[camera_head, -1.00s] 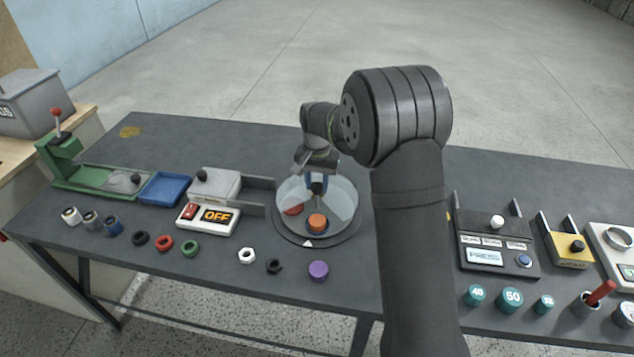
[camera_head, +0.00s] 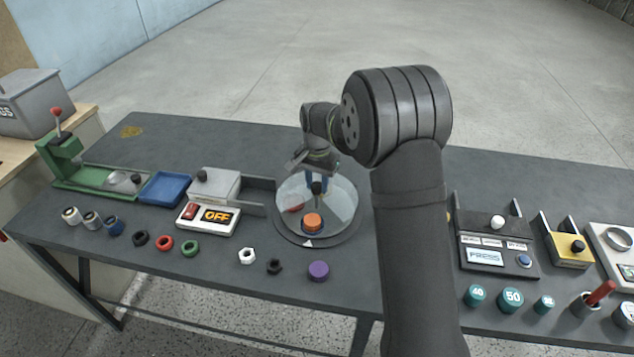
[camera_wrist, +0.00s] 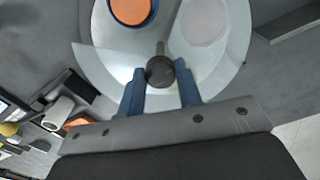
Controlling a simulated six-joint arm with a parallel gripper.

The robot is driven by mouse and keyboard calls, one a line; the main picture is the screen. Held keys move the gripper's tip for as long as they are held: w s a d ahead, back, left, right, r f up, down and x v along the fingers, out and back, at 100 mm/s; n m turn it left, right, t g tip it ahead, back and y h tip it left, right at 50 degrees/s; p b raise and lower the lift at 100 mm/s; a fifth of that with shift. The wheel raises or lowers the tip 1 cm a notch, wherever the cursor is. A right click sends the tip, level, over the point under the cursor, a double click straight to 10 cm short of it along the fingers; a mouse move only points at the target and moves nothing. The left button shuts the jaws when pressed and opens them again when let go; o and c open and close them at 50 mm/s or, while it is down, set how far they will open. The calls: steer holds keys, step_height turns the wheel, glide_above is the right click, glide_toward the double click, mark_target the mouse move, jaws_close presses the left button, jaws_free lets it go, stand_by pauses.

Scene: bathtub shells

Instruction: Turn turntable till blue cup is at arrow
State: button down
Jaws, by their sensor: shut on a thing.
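The round pale turntable (camera_head: 343,215) sits mid-table on a dark base. A white arrow (camera_head: 308,244) marks the base's front edge. A blue-rimmed cup with an orange top or filling (camera_head: 312,222) stands on the turntable just behind the arrow, very slightly right of it. It also shows at the top of the wrist view (camera_wrist: 131,10). A reddish round patch (camera_head: 294,208) lies left of it, partly unclear. My gripper (camera_head: 317,184) is over the turntable, its blue fingers on either side of a dark upright knob (camera_wrist: 160,71), shut on it.
Left of the turntable are a grey box (camera_head: 215,184), an OFF switch panel (camera_head: 208,219) and a blue tray (camera_head: 166,189). Nuts and a purple cylinder (camera_head: 318,270) lie in front. A PRESS panel (camera_head: 497,255) stands right, beyond my arm.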

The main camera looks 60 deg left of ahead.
steer(key=c, duration=1)
jaws_free()
steer(key=shift+c, duration=0.2)
step_height(320, 180, up, 18)
steer(key=shift+f, duration=0.25)
steer(key=shift+f, duration=0.15)
step_height(320, 180, down, 17)
steer(key=shift+f, duration=0.15)
